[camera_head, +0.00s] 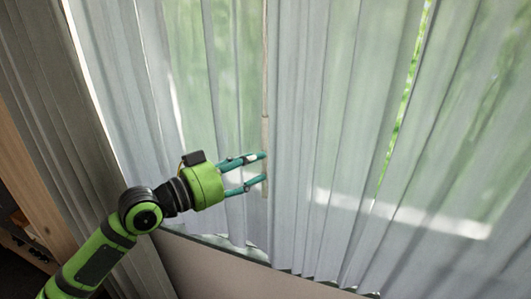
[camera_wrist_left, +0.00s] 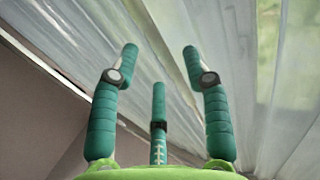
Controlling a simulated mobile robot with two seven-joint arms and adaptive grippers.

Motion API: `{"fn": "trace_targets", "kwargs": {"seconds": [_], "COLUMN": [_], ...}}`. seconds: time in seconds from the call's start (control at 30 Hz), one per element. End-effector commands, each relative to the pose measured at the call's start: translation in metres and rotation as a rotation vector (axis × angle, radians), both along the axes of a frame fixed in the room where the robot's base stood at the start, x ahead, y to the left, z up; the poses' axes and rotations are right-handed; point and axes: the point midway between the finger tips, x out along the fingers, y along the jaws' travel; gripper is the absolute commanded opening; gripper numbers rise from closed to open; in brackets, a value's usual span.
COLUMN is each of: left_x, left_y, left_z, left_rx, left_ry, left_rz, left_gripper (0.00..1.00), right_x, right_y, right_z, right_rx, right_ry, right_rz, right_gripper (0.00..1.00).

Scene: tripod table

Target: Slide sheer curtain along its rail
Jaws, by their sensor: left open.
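The sheer curtain (camera_head: 340,110) hangs in pale, see-through folds across most of the head view. It also fills much of the left wrist view (camera_wrist_left: 185,30). A thin light rod (camera_head: 265,60) hangs upright in front of it, with a thicker lower end. My left gripper (camera_head: 263,167) is open, its teal fingertips at the rod's lower part. I cannot tell whether they touch the rod or the curtain. In the left wrist view, the fingers (camera_wrist_left: 160,62) are spread with nothing seen between them. The rail is out of view. My right gripper is not in view.
A heavier grey drape (camera_head: 50,100) hangs at the left. A pale wall or sill (camera_head: 230,272) lies below the curtain's hem. A wooden edge (camera_head: 30,185) and dark shelving stand at the lower left. Greenery shows through the curtain and its gap.

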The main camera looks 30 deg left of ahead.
Motion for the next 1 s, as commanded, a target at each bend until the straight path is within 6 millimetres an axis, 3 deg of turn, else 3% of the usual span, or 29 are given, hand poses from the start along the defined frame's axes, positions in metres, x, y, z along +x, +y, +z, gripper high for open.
{"fn": "trace_targets", "kwargs": {"seconds": [0.03,0.3,0.67,0.7,0.8,1.0], "left_x": [0.007,0.033,0.038,0.038,0.037,0.037], "left_y": [-0.002,-0.011,-0.014,-0.014,-0.014,-0.013], "left_z": [0.006,0.003,-0.001,-0.001,0.0,0.0], "left_rx": [-0.004,-0.004,0.0,0.0,0.0,0.0], "left_ry": [-0.003,-0.001,0.0,0.0,0.0,0.0], "left_rz": [0.0,0.002,0.001,0.001,0.001,0.002], "left_gripper": [0.47,0.47,0.47,0.39,0.0,0.0], "right_x": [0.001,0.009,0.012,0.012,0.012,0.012], "right_y": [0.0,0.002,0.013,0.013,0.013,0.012], "right_z": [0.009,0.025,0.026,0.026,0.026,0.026], "right_rx": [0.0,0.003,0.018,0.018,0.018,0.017], "right_ry": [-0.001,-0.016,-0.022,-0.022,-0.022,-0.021], "right_rz": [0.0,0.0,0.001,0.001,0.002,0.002], "right_gripper": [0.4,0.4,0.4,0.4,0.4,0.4]}}
